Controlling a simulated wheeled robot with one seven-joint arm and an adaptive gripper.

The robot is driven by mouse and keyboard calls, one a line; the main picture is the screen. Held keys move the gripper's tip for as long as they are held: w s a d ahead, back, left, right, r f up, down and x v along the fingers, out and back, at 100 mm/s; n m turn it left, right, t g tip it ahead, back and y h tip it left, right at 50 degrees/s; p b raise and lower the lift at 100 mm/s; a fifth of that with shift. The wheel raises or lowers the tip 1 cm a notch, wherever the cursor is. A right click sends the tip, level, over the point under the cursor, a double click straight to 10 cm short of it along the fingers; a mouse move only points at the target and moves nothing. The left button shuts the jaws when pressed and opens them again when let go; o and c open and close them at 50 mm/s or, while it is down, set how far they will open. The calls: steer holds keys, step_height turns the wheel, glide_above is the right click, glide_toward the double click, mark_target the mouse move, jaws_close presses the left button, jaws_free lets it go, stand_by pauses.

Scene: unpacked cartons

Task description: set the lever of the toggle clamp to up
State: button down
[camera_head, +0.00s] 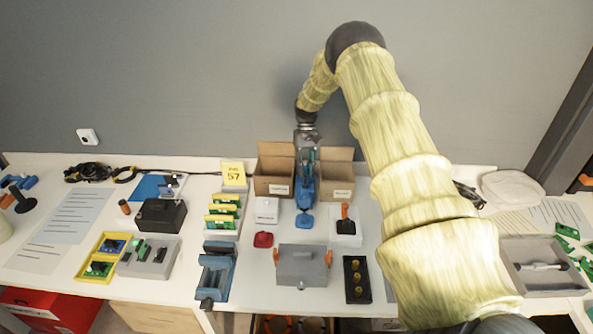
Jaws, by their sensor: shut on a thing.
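A blue device (305,192), which appears to be the toggle clamp, stands at the back middle of the table between two open cartons. My gripper (306,158) is directly above it, pointing down, and is shut on its raised upper part, which appears to be the lever. The fingers cover much of that part, so the lever's exact angle cannot be told. The blue foot of the device shows below the gripper, on the table.
Open cartons (272,184) and (338,190) stand close on both sides of my gripper. In front are a white block with an orange-handled part (346,226), a red piece (263,240) and a grey box (302,266). My arm covers the table to the right.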

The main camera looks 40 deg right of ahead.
steer(key=shift+w+d+r, duration=0.1)
stand_by(0.3)
steer(key=c, duration=1.3)
jaws_free()
step_height(320, 180, up, 10)
steer(key=shift+f, duration=0.1)
